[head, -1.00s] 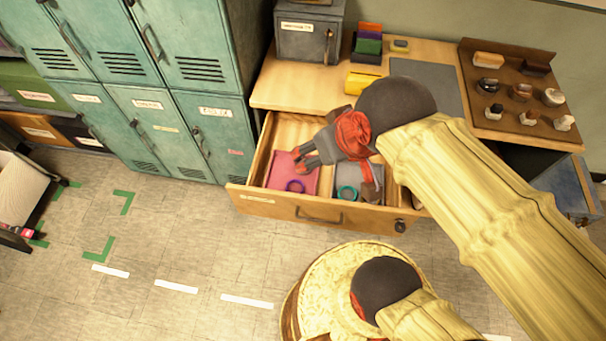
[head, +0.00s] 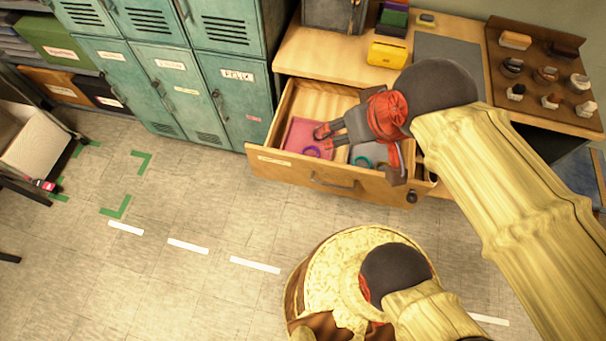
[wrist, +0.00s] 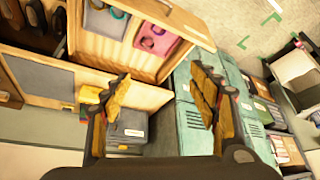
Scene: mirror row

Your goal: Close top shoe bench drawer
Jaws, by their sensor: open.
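The top shoe bench drawer (head: 270,165) is pulled out from under the wooden bench top (head: 330,63). Its front has a bar handle (head: 332,183) and a dark round knob at the right. Inside lie a pink cloth (head: 300,138) with a purple ring and a grey cloth with a teal ring. My gripper (head: 325,138) is open and empty, over the drawer in the head view, and hides part of its inside. In the wrist view the fingers (wrist: 162,95) are spread apart, with the drawer (wrist: 115,52) beyond them at the upper left.
Teal lockers (head: 190,75) stand directly left of the drawer. A yellow box (head: 387,53) and a brown tray (head: 540,88) of small items are on the bench top.

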